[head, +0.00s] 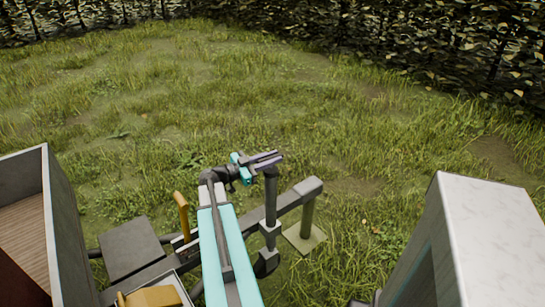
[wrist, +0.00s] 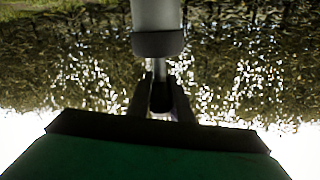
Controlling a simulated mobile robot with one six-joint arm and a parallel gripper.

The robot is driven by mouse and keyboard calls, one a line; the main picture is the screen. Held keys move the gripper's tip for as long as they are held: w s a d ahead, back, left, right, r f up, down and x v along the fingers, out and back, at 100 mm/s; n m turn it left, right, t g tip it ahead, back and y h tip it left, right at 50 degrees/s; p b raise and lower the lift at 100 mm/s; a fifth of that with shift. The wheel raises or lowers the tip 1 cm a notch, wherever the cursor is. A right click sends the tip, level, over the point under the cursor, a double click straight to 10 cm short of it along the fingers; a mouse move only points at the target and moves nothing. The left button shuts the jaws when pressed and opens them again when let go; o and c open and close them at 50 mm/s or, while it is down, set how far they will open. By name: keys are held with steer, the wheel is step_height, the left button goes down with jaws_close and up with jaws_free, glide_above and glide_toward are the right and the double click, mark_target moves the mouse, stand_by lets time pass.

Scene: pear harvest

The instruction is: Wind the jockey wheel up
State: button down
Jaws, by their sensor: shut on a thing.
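The jockey wheel (head: 271,205) is a dark grey upright tube clamped beside the drawbar. A dark rounded part, which looks like its wheel, shows low down, partly hidden by my arm. My gripper (head: 265,160) is at the top of the tube, reaching in from the left. In the wrist view, my gripper's two dark fingers (wrist: 162,100) are shut on a slim dark handle (wrist: 160,97), which looks like the crank handle. A pale tube with a dark collar (wrist: 158,44) stands just beyond them. The crank arm itself cannot be made out.
The grey drawbar (head: 288,203) runs up to the right, with a green post on a square plate (head: 303,237) under its end. A yellow lever (head: 181,215) stands left of my arm. The trailer body (head: 62,215) is at left. Open grass lies beyond, to a hedge (head: 400,35).

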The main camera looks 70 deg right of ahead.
steer(key=shift+s+a+r+n+t+h+p, duration=0.1)
steer(key=shift+s+a+n+t+h+p, duration=0.05)
steer(key=shift+n+t+h+p, duration=0.45)
steer(key=shift+t, duration=0.5)
steer(key=shift+n, duration=0.3)
steer(key=c, duration=1.6)
jaws_free()
steer(key=shift+w, duration=0.25)
steer(key=v, duration=0.6)
steer(key=b+v, duration=0.1)
steer(key=v, duration=0.6)
steer(key=shift+a+f, duration=0.3)
